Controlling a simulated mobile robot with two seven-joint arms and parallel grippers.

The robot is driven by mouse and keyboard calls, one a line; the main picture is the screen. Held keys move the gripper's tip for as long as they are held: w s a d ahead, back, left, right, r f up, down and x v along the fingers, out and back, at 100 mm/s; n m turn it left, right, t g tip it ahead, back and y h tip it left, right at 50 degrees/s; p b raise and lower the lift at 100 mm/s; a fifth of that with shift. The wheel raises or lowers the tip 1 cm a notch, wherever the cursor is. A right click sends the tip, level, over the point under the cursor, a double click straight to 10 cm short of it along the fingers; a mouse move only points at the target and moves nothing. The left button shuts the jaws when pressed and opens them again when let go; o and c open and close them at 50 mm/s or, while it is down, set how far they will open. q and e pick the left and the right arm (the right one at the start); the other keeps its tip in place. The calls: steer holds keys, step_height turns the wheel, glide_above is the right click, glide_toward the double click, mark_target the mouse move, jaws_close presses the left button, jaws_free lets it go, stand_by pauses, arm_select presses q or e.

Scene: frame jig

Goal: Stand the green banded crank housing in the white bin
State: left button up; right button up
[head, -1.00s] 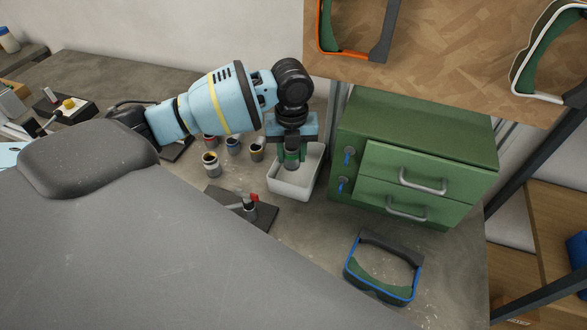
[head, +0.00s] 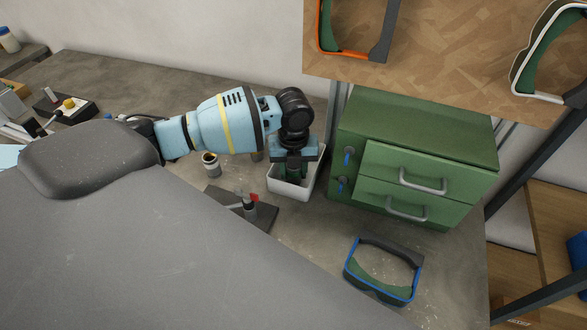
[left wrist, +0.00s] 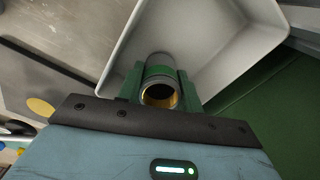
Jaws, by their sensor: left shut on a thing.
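The green banded crank housing (left wrist: 158,73) is a grey open-ended cylinder with a green band, held between the fingers of my left gripper (left wrist: 160,90). In the left wrist view I look into its brass-coloured bore, and the white bin (left wrist: 222,32) lies behind it. In the head view my left gripper (head: 293,164) points down into the white bin (head: 289,192), shut on the housing. There the fingers and bin wall mostly hide the housing. I cannot tell whether it touches the bin floor. My right gripper is not in view.
A green drawer cabinet (head: 418,150) stands close to the right of the bin. A dark plate with a red-tipped fixture (head: 250,208) lies in front-left of it. A small can (head: 211,164) stands left. A blue-rimmed frame (head: 384,270) lies at the front right.

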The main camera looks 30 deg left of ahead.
arm_select(q)
steer(key=o, duration=1)
steer(key=shift+f, duration=0.1)
steer(key=shift+o, duration=0.2)
step_height(320, 180, up, 12)
steer(key=shift+r+p, duration=0.15)
steer(key=shift+p, duration=0.2)
